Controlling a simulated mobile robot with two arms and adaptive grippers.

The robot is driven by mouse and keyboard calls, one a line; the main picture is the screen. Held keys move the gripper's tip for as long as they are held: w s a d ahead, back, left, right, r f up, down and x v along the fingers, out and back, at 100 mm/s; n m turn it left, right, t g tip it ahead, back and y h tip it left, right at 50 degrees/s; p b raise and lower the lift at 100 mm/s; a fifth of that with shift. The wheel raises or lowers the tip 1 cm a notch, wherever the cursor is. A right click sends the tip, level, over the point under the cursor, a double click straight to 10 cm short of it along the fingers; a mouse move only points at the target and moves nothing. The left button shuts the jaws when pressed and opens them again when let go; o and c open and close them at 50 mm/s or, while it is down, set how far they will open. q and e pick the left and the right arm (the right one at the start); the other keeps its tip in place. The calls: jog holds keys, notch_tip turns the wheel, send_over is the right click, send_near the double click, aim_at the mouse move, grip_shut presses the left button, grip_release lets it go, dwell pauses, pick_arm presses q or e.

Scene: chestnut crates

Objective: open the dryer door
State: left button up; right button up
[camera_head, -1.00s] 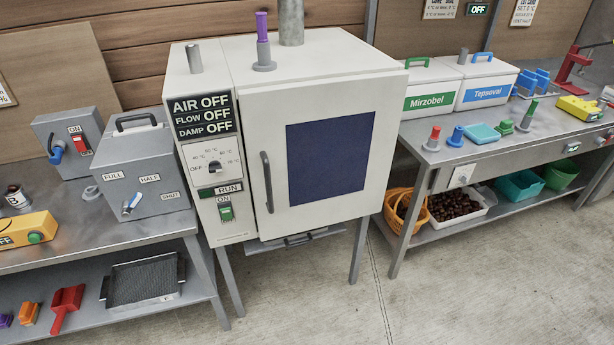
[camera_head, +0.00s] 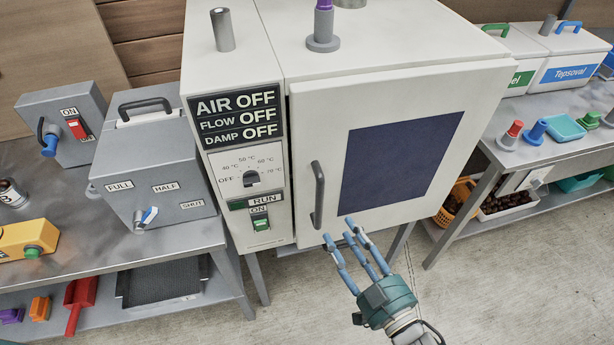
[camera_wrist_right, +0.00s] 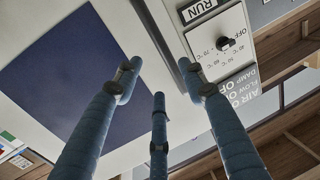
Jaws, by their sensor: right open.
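The dryer is a white cabinet on legs; its door (camera_head: 328,127) has a dark blue window (camera_head: 397,163) and appears closed. The grey vertical door handle (camera_head: 318,194) is on the door's left side. My right gripper (camera_head: 340,236) is open and empty, in front of the door's lower part, just below and right of the handle in the head view. In the right wrist view the blue fingers (camera_wrist_right: 158,90) are spread, pointing at the door, with the dark handle bar (camera_wrist_right: 160,40) running beyond and between them. They look apart from it. My left gripper is not in view.
Left of the door, the control panel (camera_head: 239,115) reads AIR OFF, FLOW OFF, DAMP OFF and has a dial (camera_head: 251,178) and a green switch (camera_head: 260,218). A grey box (camera_head: 152,165) stands on the left bench. The right bench (camera_head: 540,150) holds lidded bins. Open floor lies in front.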

aim_at(322, 200)
jog(key=x, duration=0.3)
jog(key=r+p+x, duration=0.1)
jog(key=x, duration=0.3)
jog(key=r+p+x, duration=0.1)
jog(key=x, duration=0.2)
jog(key=shift+w+a, duration=0.1)
jog(key=shift+a, duration=0.2)
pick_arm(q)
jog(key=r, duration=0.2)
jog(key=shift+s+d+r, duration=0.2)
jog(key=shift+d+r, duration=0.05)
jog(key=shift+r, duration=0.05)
pick_arm(e)
jog(key=c, duration=1)
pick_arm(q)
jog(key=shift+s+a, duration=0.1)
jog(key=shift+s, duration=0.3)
pick_arm(e)
grip_shut()
